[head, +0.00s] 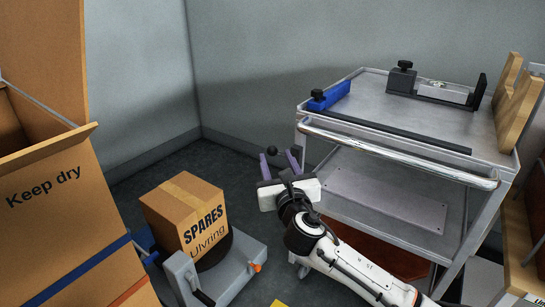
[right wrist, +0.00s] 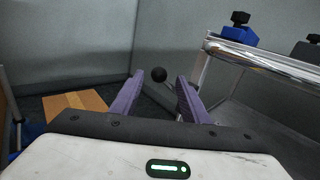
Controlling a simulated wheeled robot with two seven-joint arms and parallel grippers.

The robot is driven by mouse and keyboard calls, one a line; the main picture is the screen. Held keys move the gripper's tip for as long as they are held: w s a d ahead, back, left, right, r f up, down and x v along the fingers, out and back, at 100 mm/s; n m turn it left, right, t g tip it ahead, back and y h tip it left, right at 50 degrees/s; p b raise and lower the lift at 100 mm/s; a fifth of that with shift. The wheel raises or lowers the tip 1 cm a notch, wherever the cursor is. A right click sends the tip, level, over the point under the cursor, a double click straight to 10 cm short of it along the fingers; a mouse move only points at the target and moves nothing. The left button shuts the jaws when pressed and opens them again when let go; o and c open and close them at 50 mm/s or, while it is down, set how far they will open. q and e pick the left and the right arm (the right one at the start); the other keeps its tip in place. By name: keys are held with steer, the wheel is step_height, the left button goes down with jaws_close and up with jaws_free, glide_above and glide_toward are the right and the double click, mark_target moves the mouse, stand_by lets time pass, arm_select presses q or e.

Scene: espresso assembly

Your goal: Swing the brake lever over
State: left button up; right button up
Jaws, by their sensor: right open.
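A black ball knob (head: 272,150), which looks like the brake lever's end, stands just left of the metal cart. In the right wrist view the knob (right wrist: 159,74) shows between and beyond my fingertips, with a dark bar running down to the right behind the right finger. My right gripper (head: 279,159) is open, its two purple fingers pointing towards the knob. No contact shows, and the exact gap is hard to judge. The lever's lower part is mostly hidden by my gripper. My left gripper is not in view.
The metal cart (head: 400,175) with a chrome push bar is right of my gripper. A SPARES carton (head: 184,212) sits on a low grey device (head: 240,268) to the left. A large open "Keep dry" carton (head: 50,205) stands far left. Dark floor lies bare behind.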

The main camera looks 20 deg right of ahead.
mark_target(274, 153)
steer(key=w, duration=0.1)
steer(key=w+b, duration=0.1)
steer(key=w, duration=0.3)
steer(key=shift+w+d, duration=0.15)
steer(key=shift+d, duration=0.1)
jaws_close()
